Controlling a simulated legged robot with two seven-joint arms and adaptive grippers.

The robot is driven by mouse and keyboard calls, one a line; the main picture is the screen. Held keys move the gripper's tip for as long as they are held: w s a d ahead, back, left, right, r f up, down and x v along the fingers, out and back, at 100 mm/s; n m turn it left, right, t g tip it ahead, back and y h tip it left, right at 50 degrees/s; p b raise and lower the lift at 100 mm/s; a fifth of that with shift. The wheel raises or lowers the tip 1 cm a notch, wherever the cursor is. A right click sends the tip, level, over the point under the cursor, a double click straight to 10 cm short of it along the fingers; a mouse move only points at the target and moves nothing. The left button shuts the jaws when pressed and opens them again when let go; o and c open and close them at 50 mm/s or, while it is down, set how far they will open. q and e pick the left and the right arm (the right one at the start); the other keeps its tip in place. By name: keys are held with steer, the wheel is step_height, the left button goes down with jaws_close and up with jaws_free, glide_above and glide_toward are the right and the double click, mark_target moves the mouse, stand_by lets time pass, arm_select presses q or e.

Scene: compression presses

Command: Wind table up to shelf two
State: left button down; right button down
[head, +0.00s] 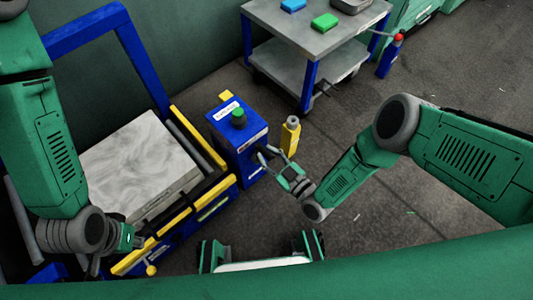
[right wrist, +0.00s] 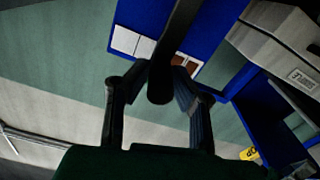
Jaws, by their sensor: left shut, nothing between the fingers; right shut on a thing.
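The table (head: 165,228) is a low blue frame with yellow rails and rollers at the left. A pale marbled block (head: 138,165) lies on it. A blue box (head: 228,118) with a green knob on top stands at the table's right end. My right gripper (head: 268,156) is at the box's right side. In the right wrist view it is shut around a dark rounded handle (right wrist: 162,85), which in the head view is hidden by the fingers. My left gripper (head: 135,242) is shut and empty over the table's front yellow rail. I cannot make out a shelf two marking.
A blue upright frame (head: 90,30) stands behind the table. A yellow bottle-like object (head: 290,137) is just right of my right gripper. Floor at right is clear.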

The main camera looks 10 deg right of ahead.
steer(key=shift+d+f, duration=0.4)
steer(key=shift+d, duration=0.2)
steer(key=shift+w, duration=0.15)
steer(key=shift+w+d+f+b, duration=0.3)
steer(key=shift+w+d, duration=0.2)
steer(key=shift+d, duration=0.15)
steer(key=shift+w+d+f+b, duration=0.15)
steer(key=shift+w+d+b, duration=0.1)
steer(key=shift+w+d, duration=0.35)
steer(key=shift+w+d+f+b, duration=0.3)
steer(key=shift+w+d, duration=0.1)
steer(key=shift+d, duration=0.3)
steer(key=shift+r, duration=0.1)
steer(key=c, duration=1.4)
jaws_free()
